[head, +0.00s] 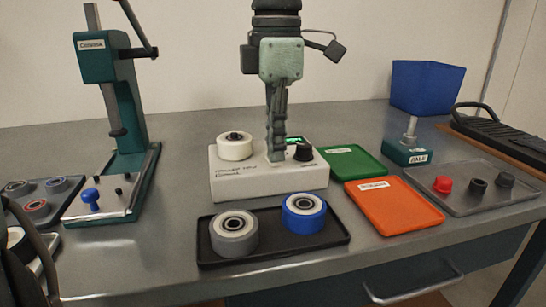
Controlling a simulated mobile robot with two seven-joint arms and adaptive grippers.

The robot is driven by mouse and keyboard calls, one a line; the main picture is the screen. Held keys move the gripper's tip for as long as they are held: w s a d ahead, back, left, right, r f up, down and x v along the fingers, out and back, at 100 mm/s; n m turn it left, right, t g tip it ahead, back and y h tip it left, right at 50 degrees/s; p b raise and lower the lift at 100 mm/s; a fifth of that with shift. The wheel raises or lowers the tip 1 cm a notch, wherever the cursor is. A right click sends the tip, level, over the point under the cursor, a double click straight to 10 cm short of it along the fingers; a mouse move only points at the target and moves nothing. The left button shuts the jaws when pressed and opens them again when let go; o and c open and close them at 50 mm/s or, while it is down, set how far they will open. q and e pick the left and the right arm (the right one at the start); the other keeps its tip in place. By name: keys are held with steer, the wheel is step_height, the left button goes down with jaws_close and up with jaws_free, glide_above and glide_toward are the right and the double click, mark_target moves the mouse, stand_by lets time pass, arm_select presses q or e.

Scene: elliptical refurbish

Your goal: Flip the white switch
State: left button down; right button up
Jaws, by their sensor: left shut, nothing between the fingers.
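A white box (265,182) with writing on its front stands mid-bench. On its top are a white roller (235,147) at the left, a black knob (303,151) at the right and a small lit green display (294,140). My left gripper (277,157) comes down from above with its fingers shut and empty. Its fingertips are at the top of the box, between the roller and the knob; I cannot tell whether they touch it. I cannot make out a separate white switch; the fingers hide part of the box top. My right gripper is not in view.
A black tray (290,250) with grey and blue rollers lies in front. Green (352,163) and orange (394,206) trays lie at right, near a grey tray (452,204) with red and black knobs. A teal press (127,110) stands left; a blue bin (427,87) is at back right.

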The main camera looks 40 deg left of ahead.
arm_select(q)
steer(key=shift+f, duration=0.15)
steer(key=shift+r+p, duration=2.55)
steer(key=shift+r, duration=1)
